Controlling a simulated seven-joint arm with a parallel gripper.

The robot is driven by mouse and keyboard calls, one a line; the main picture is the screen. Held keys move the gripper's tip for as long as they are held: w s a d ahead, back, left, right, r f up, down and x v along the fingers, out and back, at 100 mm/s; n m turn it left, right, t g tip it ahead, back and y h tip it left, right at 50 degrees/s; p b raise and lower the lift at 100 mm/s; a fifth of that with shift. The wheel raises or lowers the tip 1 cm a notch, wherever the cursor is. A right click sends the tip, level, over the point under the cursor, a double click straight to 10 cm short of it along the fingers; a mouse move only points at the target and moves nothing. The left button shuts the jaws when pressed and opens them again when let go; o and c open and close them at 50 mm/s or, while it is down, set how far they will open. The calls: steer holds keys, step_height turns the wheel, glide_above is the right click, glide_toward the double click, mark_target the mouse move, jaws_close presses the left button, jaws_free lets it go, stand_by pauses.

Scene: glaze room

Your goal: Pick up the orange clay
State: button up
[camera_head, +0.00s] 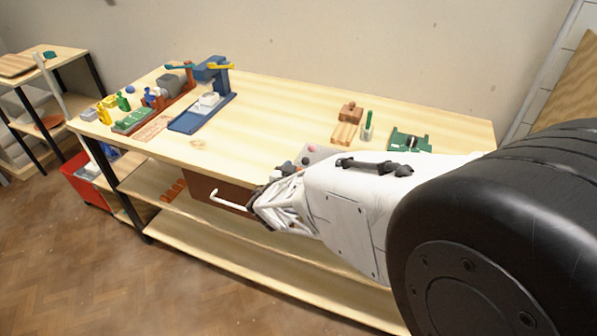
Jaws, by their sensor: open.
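My gripper (236,200) is in the middle of the view, in front of the table's front edge and beside a brown drawer front. I cannot pick out the orange clay for sure. A small pinkish ball (311,148) and a dark ball (305,160) sit on a pale board (322,151), just beyond my wrist. A small orange patch shows beside my wrist, partly hidden, too small to identify. My arm hides part of the board and the table's front right.
The wooden table (270,120) has a clear middle. Blue and red-brown stands with small coloured items crowd its left end. A brown block (350,112), a green-handled tool (367,122) and a green device (409,141) stand at right. A red bin (84,184) is on the floor.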

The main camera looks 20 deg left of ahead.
steer(key=shift+c, duration=0.4)
steer(key=c, duration=0.9)
steer(key=shift+r, duration=0.1)
steer(key=shift+c, duration=0.2)
steer(key=shift+r, duration=0.45)
step_height(320, 180, up, 3)
steer(key=shift+f, duration=0.15)
steer(key=s+d+r, duration=0.1)
steer(key=s+d, duration=0.8)
steer(key=s, duration=0.3)
steer(key=shift+s+d, duration=0.3)
steer(key=shift+s, duration=0.05)
steer(key=shift+r, duration=0.15)
